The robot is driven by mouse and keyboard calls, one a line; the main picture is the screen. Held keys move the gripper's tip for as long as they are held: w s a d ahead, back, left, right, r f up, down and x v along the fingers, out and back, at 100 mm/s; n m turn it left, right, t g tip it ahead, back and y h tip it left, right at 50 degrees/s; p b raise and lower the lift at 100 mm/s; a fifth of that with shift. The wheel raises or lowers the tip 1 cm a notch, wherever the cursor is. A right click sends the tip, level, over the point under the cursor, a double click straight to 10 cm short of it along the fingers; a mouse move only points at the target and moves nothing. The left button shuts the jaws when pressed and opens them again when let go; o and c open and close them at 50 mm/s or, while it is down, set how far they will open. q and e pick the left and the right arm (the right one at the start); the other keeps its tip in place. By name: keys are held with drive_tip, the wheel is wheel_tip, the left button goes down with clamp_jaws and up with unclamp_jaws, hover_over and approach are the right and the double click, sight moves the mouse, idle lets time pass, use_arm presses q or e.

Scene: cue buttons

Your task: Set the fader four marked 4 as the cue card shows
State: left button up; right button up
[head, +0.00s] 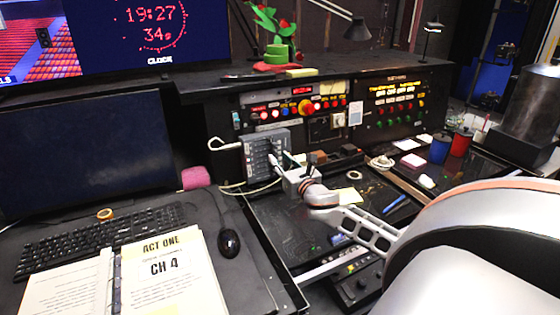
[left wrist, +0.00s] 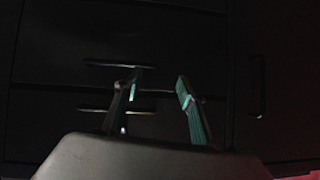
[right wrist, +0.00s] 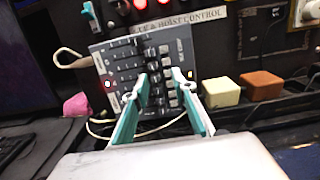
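The grey fader box (head: 262,150) stands tilted against the console, left of its middle. In the right wrist view the fader box (right wrist: 120,62) shows several slots and dark caps. I cannot read which fader is marked 4. My right gripper (head: 285,161) is in front of the box. Its fingers (right wrist: 160,76) are apart, with nothing clearly held, and the tips overlap the fader rows; I cannot tell if they touch. My left gripper (left wrist: 156,80) is open and empty, facing dark drawers.
A keyboard (head: 95,240) and mouse (head: 229,243) lie on the left desk. A cream block (right wrist: 221,91) and a brown block (right wrist: 262,85) sit right of the box. A loose cable (right wrist: 72,62) runs by its left side. Blue and red cups (head: 440,149) stand at the right.

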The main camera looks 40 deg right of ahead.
drive_tip(key=shift+a, duration=0.15)
drive_tip(key=shift+s+f, duration=0.1)
drive_tip(key=shift+s, duration=0.15)
drive_tip(key=v, duration=1.1)
drive_tip(key=shift+s, duration=0.25)
